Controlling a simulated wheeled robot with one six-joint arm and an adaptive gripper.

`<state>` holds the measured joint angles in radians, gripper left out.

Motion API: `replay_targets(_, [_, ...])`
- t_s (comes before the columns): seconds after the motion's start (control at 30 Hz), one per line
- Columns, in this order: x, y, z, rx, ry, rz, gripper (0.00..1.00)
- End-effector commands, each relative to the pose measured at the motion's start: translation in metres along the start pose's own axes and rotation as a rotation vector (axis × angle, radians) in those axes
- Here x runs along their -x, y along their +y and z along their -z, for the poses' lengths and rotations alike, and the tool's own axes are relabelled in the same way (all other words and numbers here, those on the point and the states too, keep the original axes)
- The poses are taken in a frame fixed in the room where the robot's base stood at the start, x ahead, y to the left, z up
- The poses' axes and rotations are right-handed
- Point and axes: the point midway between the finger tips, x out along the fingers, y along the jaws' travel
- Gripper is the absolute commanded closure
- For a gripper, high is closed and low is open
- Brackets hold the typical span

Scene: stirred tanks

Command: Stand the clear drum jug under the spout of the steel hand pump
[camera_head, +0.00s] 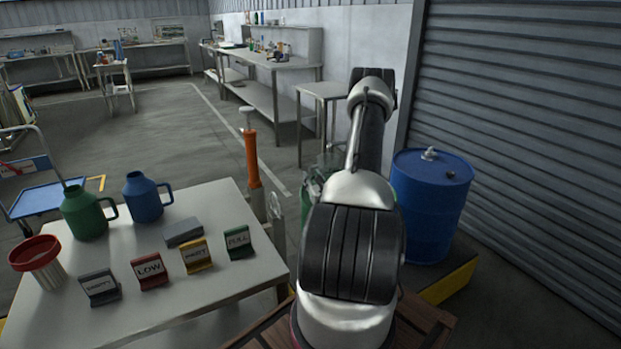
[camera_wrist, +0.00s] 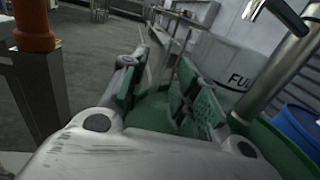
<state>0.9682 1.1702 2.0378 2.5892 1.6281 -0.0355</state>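My gripper (camera_wrist: 160,85) shows in the wrist view with its two green-padded fingers apart and nothing clearly visible between them. A green drum (camera_wrist: 272,145) lies below and beyond the fingers. A steel tube (camera_wrist: 285,72) of the steel hand pump rises at the right, and its spout (camera_wrist: 257,8) shows at the top edge. A pale surface lettered FULL (camera_wrist: 242,80) is beyond the right finger; I cannot tell whether it belongs to the clear drum jug. I cannot make out the jug in the head view, where my arm hides much of the area.
A table (camera_head: 180,310) at the left holds a green jug (camera_head: 84,212), a blue jug (camera_head: 146,198), a red-rimmed cup (camera_head: 38,260) and several label signs. An orange pump (camera_head: 252,160) stands behind it. A blue drum (camera_head: 430,207) stands right of my arm.

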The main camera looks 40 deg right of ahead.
Motion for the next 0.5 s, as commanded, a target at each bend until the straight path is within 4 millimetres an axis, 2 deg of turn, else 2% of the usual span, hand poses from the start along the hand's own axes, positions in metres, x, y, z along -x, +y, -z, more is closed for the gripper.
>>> replay_targets(0.1, [0.029,-0.001,0.001,-0.002,0.003,0.003,0.69])
replay_targets(0.3, [0.07,-0.001,0.001,-0.002,0.002,0.003,0.69])
replay_targets(0.5, [0.09,0.002,-0.003,0.001,-0.003,-0.008,0.69])
